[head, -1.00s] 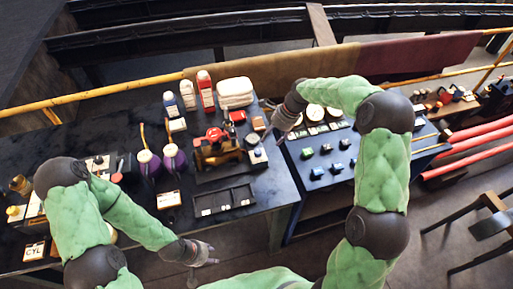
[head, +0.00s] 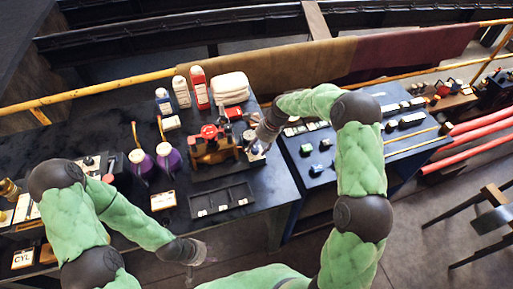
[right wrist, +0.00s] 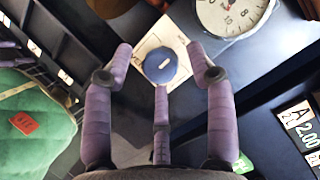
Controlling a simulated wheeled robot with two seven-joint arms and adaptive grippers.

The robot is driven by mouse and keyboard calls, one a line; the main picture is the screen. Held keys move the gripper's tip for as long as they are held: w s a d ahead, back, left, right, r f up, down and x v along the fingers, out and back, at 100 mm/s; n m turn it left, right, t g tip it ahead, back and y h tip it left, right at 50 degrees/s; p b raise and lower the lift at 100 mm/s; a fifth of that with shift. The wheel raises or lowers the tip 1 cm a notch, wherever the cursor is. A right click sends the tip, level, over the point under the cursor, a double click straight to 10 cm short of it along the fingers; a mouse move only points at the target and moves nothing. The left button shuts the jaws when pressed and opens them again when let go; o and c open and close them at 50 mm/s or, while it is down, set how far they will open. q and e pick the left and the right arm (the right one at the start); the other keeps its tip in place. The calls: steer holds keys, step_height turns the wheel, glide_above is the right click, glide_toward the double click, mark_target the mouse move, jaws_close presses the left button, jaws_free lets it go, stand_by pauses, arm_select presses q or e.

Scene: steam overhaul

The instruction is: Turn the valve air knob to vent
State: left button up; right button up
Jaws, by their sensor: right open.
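I cannot read the label. My right gripper (right wrist: 166,62) is open, with its purple fingers spread to both sides of the knob and a third finger below it. I cannot tell whether any finger touches it. In the head view my right gripper (head: 260,145) is over the right end of the bench, beside the red and brass engine model (head: 213,145), and mostly hides the knob. My left gripper (head: 197,256) hangs at the bench's front edge, away from the knob.
A white dial gauge (right wrist: 232,12) is close to the right fingers. A black compartment tray (head: 222,201) lies in front of the engine. Purple bottles (head: 168,158) stand left of it, and a red bottle (head: 199,86) and white towels (head: 231,88) behind.

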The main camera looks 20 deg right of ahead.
steer(key=shift+a+f, duration=0.15)
steer(key=shift+f, duration=0.2)
steer(key=shift+c, duration=0.2)
steer(key=c, duration=1)
steer(key=shift+c, duration=0.2)
steer(key=shift+w+r+n, duration=0.25)
steer(key=shift+n, duration=0.15)
steer(key=n+g, duration=0.1)
steer(key=n, duration=0.1)
steer(key=n+g+p, duration=0.1)
steer(key=n, duration=0.1)
steer(key=shift+w+n, duration=0.2)
steer(key=shift+n, duration=0.1)
steer(key=n+g, duration=0.1)
steer(key=n, duration=0.2)
steer(key=n+g+h, duration=0.1)
steer(key=n, duration=0.2)
steer(key=shift+a, duration=0.1)
steer(key=shift+n, duration=0.4)
